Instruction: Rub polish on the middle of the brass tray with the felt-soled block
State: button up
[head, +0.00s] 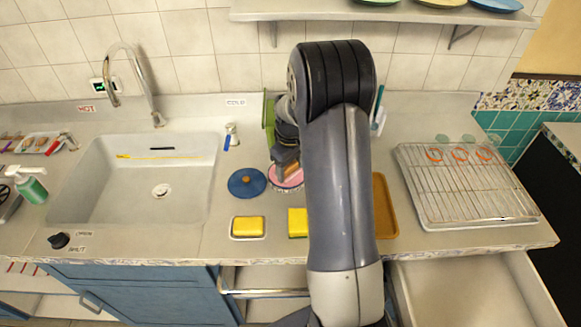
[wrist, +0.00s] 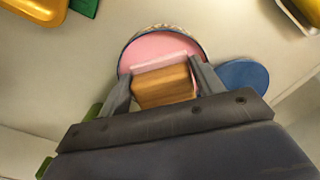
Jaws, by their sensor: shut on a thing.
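My gripper (wrist: 165,80) is shut on a wooden block (wrist: 163,86) with a pale sole along its edge. The block also shows in the head view (head: 288,171). It is over the round tin of pink polish (wrist: 150,46), which has a blue rim; I cannot tell whether the sole touches the pink. The tin also shows in the head view (head: 285,182), partly covered by the block. The brass tray (head: 385,205) lies on the counter to the right, mostly hidden behind my arm. A corner of it shows top left in the wrist view (wrist: 40,10).
A blue lid (head: 247,182) lies left of the tin. Yellow sponges (head: 248,226) (head: 298,222) are near the counter's front. A sink (head: 140,185) is at left, and a wire rack (head: 465,182) at right. A green board (head: 269,120) stands behind the tin.

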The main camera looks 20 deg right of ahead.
aim_at(290, 167)
jog(key=shift+r+p, duration=2.4)
jog(key=shift+r, duration=1.1)
